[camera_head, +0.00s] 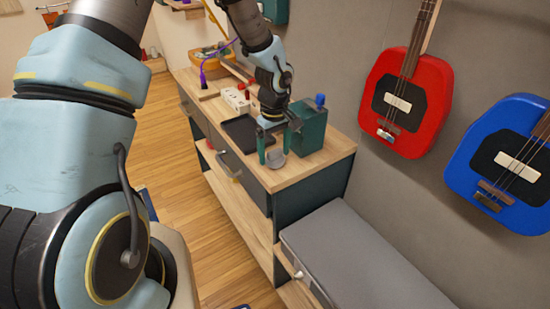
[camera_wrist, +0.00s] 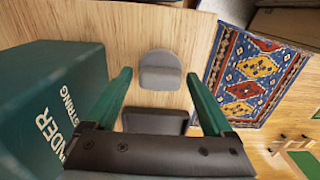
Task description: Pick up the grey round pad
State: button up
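The grey round pad (camera_head: 277,161) is on the wooden top of the workbench (camera_head: 290,178), near its front edge. It also shows in the wrist view (camera_wrist: 161,72), ahead of and between my fingers, with its full outline visible. My gripper (camera_head: 273,150) is above the bench top, pointing down, with its two green fingers spread apart. In the wrist view my gripper (camera_wrist: 158,76) is open, with nothing held between the fingers. I cannot tell exactly how high the fingertips are above the pad.
A dark green box (camera_head: 309,128) stands close to my gripper; in the wrist view the lettered box (camera_wrist: 40,105) is beside the left finger. A black tray (camera_head: 240,133) and white power strip (camera_head: 235,99) lie farther back. A patterned rug (camera_wrist: 252,78) lies beyond the bench edge.

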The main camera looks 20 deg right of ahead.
aim_at(274, 150)
jog(key=c, duration=1.2)
jog(key=shift+o, duration=0.2)
jog(key=shift+r, duration=0.1)
notch_tip(274, 150, up, 10)
jog(key=shift+f+b, duration=0.1)
jog(key=shift+b, duration=1.1)
